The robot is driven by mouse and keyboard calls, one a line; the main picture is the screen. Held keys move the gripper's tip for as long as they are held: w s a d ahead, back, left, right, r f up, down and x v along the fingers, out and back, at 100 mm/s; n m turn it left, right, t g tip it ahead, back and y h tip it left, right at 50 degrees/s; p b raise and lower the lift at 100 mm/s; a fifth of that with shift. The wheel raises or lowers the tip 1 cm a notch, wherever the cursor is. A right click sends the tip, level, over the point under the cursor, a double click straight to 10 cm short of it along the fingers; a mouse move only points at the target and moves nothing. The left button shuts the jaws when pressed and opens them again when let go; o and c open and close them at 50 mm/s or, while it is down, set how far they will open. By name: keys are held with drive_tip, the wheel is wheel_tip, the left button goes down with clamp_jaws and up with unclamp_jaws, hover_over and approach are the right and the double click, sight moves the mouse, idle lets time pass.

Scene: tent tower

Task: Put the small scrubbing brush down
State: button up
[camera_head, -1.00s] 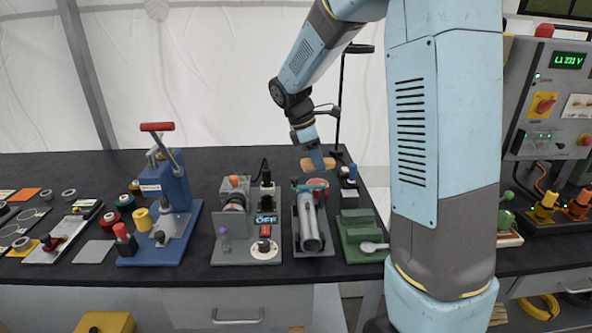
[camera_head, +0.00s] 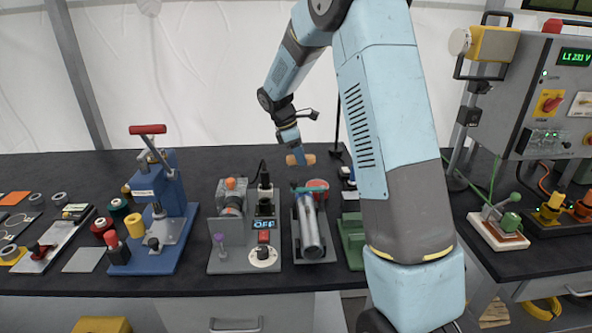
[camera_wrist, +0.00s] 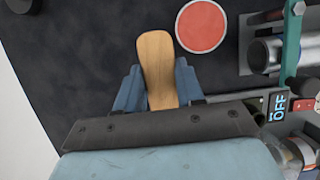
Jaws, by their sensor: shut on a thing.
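The small scrubbing brush (camera_head: 301,160) shows as a tan wooden piece at the far edge of the black bench in the head view. In the wrist view its rounded wooden body (camera_wrist: 157,62) points away from me, and no bristles show. My gripper (camera_head: 299,154) is above it, pointing down. In the wrist view my gripper (camera_wrist: 159,88) has one blue finger on each side of the brush, shut on it. I cannot tell whether the brush touches the bench top.
A red round pad (camera_head: 318,186) lies close by, also in the wrist view (camera_wrist: 202,27). A grey cylinder fixture (camera_head: 311,230), a switch panel (camera_head: 264,222) and a blue press (camera_head: 160,205) stand nearer. Bare black bench (camera_wrist: 80,50) lies left of the brush in the wrist view.

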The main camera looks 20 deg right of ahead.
drive_tip(key=w+f, duration=0.1)
drive_tip(key=f, duration=0.1)
drive_tip(key=w+f, duration=0.2)
drive_tip(key=shift+w+f, duration=0.1)
drive_tip(key=shift+w, duration=0.1)
drive_tip(key=shift+f, duration=1.45)
drive_tip(key=o, duration=1)
